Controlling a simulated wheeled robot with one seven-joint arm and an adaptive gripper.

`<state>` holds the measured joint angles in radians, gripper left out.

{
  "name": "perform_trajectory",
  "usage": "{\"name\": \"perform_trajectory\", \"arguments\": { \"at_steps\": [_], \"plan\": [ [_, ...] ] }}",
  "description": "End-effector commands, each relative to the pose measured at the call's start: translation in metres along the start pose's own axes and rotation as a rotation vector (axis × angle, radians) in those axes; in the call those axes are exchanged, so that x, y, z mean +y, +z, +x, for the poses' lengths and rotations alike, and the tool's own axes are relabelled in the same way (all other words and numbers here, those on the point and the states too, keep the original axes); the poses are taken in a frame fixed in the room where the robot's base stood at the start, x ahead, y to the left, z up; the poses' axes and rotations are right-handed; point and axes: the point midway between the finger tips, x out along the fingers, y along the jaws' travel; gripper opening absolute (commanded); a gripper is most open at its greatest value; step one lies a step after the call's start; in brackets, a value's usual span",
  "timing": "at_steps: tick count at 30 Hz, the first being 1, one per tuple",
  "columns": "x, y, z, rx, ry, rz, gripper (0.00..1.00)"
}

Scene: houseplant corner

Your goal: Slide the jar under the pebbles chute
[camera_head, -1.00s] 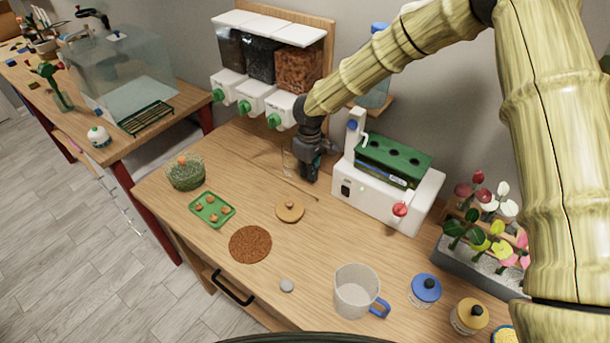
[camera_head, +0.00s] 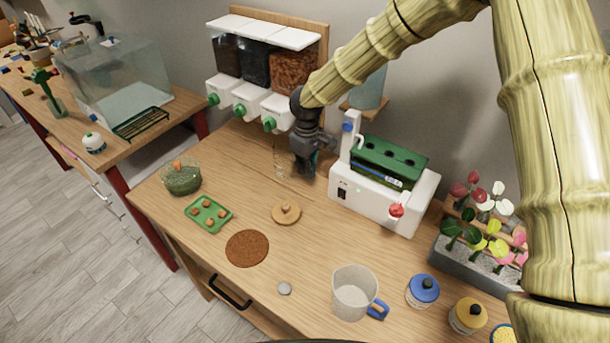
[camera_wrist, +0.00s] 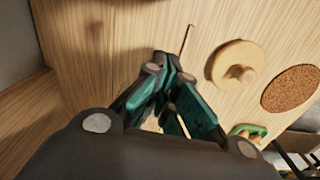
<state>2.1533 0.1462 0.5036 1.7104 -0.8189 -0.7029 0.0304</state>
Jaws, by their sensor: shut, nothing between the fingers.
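A clear glass jar (camera_head: 279,166), hard to make out, stands on the table just left of my gripper (camera_head: 307,172), below the right part of the dispenser. My gripper is shut and empty, pointing down low over the table, close to the jar's right side; I cannot tell if they touch. In the wrist view, my closed fingers (camera_wrist: 165,68) hide most of what lies behind them. The wall dispenser (camera_head: 263,62) has three bins, dark grey, black and orange-brown, each above a white chute with a green knob. The left chute (camera_head: 219,88) is under the dark grey bin; no labels are readable.
A white machine with a green rack (camera_head: 388,163) stands close right of my gripper. A wooden knobbed lid (camera_head: 286,213), a thin stick (camera_wrist: 186,42), a green tray (camera_head: 208,226) and a glass bowl (camera_head: 181,180) lie nearby. The table under the chutes looks clear.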

Motion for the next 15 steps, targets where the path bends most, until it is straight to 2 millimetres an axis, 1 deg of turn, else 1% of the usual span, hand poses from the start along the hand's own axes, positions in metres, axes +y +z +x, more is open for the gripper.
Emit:
{"name": "perform_trajectory", "arguments": {
  "at_steps": [9, 15],
  "plan": [
    [0.002, 0.001, -0.050, 0.002, 0.001, 0.003, 0.00],
    [0.001, 0.000, -0.076, 0.001, 0.001, 0.001, 0.00]
  ]
}}
